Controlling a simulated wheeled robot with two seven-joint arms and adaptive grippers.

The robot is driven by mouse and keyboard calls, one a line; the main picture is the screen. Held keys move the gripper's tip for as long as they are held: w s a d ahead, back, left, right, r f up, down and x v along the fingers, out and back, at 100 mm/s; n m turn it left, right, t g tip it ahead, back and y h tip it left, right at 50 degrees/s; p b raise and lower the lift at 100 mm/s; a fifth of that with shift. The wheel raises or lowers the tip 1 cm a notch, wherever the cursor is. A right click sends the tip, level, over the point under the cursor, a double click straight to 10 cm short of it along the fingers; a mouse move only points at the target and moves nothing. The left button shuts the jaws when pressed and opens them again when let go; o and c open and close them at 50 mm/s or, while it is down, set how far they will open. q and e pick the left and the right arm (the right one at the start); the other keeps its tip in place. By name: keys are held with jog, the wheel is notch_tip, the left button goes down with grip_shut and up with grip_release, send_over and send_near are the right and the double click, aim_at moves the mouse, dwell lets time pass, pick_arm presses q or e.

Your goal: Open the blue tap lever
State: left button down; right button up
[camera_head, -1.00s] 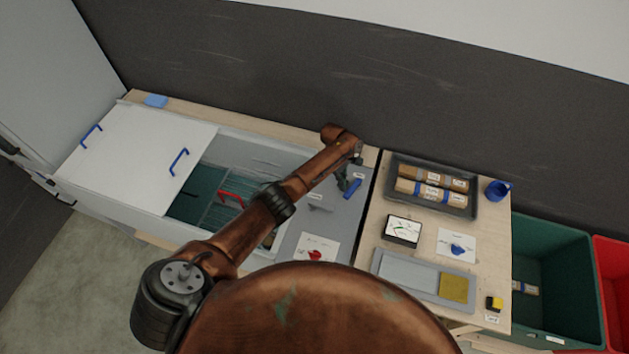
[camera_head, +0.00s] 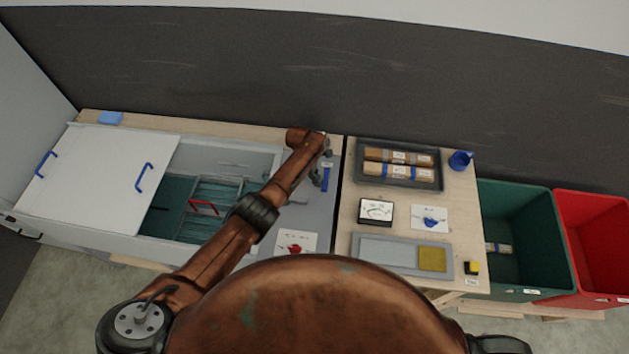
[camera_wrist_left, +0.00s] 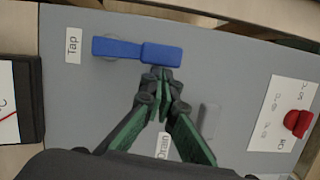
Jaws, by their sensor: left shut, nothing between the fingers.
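The blue tap lever (camera_head: 326,178) lies on the grey panel (camera_head: 318,212), pointing from the "Tap" label toward my side. In the left wrist view the lever (camera_wrist_left: 137,50) runs across the upper part, with the "Tap" label (camera_wrist_left: 73,46) at its left end. My left gripper (camera_head: 320,178) is beside the lever, on its left in the head view. In the left wrist view the gripper (camera_wrist_left: 160,74) is shut and empty, its tips at the lever's long side near the free end. I cannot tell whether they touch it. My right gripper is out of view.
A grey handle (camera_wrist_left: 209,120) by the "Drain" label and a card with a red knob (camera_wrist_left: 297,123) are close by. Right of the panel are a dark tray (camera_head: 399,181) and a black-framed display (camera_head: 376,211). Green (camera_head: 527,240) and red (camera_head: 598,235) bins stand farther right.

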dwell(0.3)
